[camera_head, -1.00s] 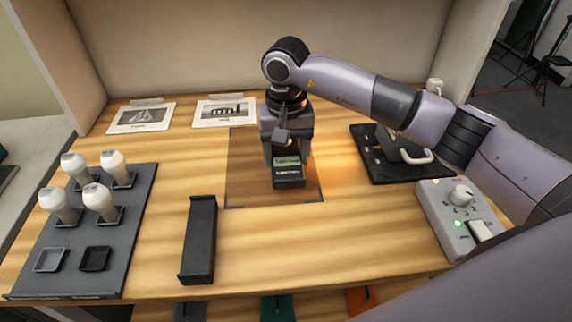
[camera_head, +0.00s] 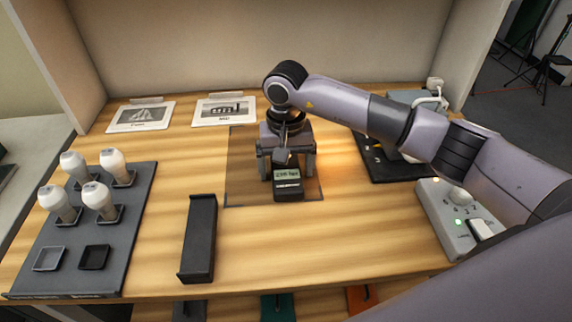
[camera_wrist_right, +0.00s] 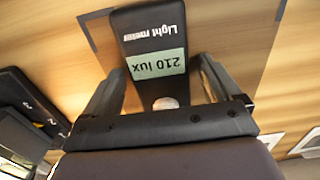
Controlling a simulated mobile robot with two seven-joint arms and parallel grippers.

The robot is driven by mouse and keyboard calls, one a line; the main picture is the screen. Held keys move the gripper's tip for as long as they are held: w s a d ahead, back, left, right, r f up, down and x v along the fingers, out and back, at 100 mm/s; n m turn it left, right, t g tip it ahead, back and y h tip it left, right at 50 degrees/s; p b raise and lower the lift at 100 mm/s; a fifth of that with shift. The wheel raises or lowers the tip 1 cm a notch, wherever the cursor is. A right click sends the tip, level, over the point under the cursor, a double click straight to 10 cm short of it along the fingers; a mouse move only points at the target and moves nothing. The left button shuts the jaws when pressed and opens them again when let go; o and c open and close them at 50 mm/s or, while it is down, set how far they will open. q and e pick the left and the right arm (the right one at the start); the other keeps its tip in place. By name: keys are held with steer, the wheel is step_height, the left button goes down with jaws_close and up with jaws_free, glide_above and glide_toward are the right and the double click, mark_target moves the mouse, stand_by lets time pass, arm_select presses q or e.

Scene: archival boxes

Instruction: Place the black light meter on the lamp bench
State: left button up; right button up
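The black light meter (camera_head: 288,194), with a pale green display, is in the dark marked rectangle (camera_head: 245,160) on the wooden lamp bench (camera_head: 345,245). In the right wrist view the meter (camera_wrist_right: 150,28) reads 210 lux. My right gripper (camera_head: 287,172) is over the meter's far end, one finger on each side. Its fingers (camera_wrist_right: 160,85) are spread, with gaps to the meter's sides. The meter's far end is hidden under the gripper in the head view. My left gripper is not in view.
A grey board (camera_head: 125,220) with several white bulbs stands at left. A black tray (camera_head: 199,238) lies in front. A grey control box (camera_head: 440,230) and a black plate (camera_head: 375,170) are at right, partly behind my arm. Two picture cards (camera_head: 224,110) lie at the back.

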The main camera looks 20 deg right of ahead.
mark_target(286, 168)
steer(key=shift+r, duration=0.1)
steer(key=shift+r, duration=0.25)
step_height(286, 168, up, 12)
steer(key=shift+f, duration=0.15)
stand_by(0.3)
